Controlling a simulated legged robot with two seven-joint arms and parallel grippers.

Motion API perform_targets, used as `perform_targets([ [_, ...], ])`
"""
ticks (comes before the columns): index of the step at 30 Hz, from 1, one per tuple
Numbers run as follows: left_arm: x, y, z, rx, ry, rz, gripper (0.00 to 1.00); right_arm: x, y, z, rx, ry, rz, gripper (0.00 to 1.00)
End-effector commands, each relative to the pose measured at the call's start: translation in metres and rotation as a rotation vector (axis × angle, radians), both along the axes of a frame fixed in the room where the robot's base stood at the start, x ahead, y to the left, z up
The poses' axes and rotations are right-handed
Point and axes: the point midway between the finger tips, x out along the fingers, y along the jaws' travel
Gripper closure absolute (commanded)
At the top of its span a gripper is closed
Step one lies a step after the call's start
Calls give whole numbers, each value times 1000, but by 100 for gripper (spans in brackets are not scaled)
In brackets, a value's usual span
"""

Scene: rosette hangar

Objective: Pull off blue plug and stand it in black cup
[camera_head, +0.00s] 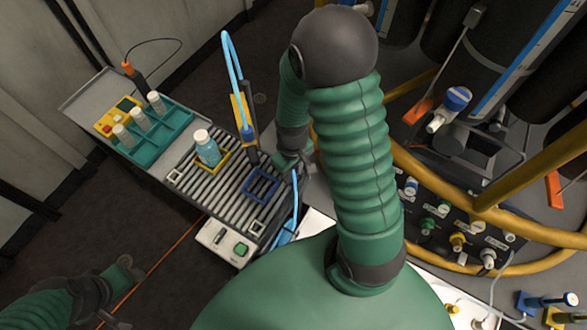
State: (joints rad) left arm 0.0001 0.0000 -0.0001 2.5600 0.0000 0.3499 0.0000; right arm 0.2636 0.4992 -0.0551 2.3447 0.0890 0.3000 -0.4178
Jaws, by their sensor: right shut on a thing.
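My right gripper (292,166) is shut beside the right edge of the slatted bench, its fingers small and partly covered by its wrist. What it holds is mostly hidden; a light blue hose (295,195) runs down from the fingertips. A blue plug-like piece (247,133) stands upright in a slim black holder (252,156), which may be the black cup, left of this gripper and apart from it. A light blue loop (228,55) rises above it, beside a yellow block (238,108). My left gripper (125,295) is open and empty, low at the left over the floor.
The slatted bench (205,185) carries a teal rack (150,140) with white-capped vials, a blue bottle (207,148) in a yellow frame and an empty blue frame (261,187). A port panel (440,225) with coloured caps and yellow rails (440,180) crowds the right.

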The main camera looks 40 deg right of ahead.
Motion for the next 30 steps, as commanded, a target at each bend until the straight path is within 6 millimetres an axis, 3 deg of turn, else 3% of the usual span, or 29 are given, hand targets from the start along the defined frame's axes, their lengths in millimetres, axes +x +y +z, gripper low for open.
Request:
perform_targets([
  [30,0,0,6,0,0,0,39,0,-5,-1,0,-1,-1,100],
])
